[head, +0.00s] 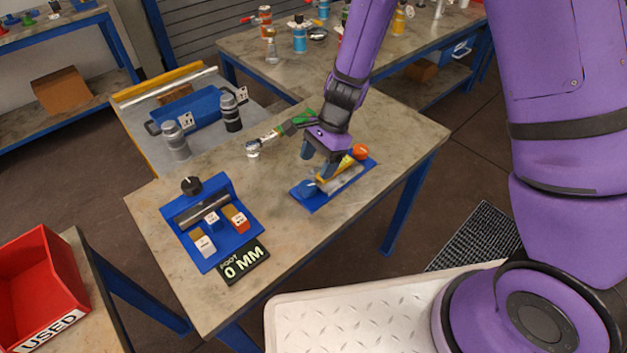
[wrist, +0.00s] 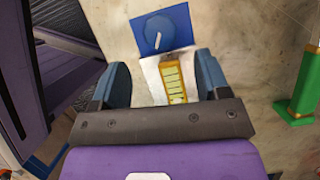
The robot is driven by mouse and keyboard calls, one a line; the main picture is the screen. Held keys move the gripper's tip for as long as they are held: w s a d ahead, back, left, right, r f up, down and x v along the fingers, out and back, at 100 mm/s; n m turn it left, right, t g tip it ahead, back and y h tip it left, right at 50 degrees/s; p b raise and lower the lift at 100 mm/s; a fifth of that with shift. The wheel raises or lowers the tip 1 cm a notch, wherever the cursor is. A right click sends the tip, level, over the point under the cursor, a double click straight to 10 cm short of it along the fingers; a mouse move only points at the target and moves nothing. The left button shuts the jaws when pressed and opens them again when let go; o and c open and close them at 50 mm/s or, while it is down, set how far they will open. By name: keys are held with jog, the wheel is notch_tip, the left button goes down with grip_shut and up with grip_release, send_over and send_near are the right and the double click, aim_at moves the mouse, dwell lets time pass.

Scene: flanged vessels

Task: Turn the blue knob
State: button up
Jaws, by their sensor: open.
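The blue knob (head: 308,188) sits at the near left end of a small blue panel (head: 322,199) on the table. In the wrist view the blue knob (wrist: 159,31) is round, with a white pointer line, ahead of my gripper (wrist: 160,64). My gripper (head: 317,162) is open and empty above the middle of the panel. Its fingers stand either side of a white plate with a yellow-framed scale (wrist: 173,80). The fingers look apart from the knob. An orange knob (head: 360,151) is at the panel's far end and is not seen in the wrist view.
A second blue panel (head: 240,240) with a black knob (head: 191,186) and small blocks stands to the left, beside a "0 MM" sign (head: 243,262). A green-and-metal fitting (head: 285,130) lies behind my gripper. Bare tabletop lies between the panels.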

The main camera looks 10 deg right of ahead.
aim_at(307, 185)
jog(key=x, duration=0.6)
jog(key=shift+s+a+f, duration=0.1)
jog(key=shift+a+f, duration=0.1)
jog(key=shift+f, duration=0.15)
jog(key=shift+c, duration=0.2)
jog(key=c, duration=0.8)
jog(key=shift+c, duration=0.2)
jog(key=shift+n, duration=0.4)
jog(key=n+g+h, duration=0.1)
jog(key=n, duration=0.1)
jog(key=shift+a+n, duration=0.1)
jog(key=shift+n, duration=0.3)
jog(key=shift+n+g+h, duration=0.4)
jog(key=shift+n+h, duration=0.2)
jog(key=shift+n, duration=1.4)
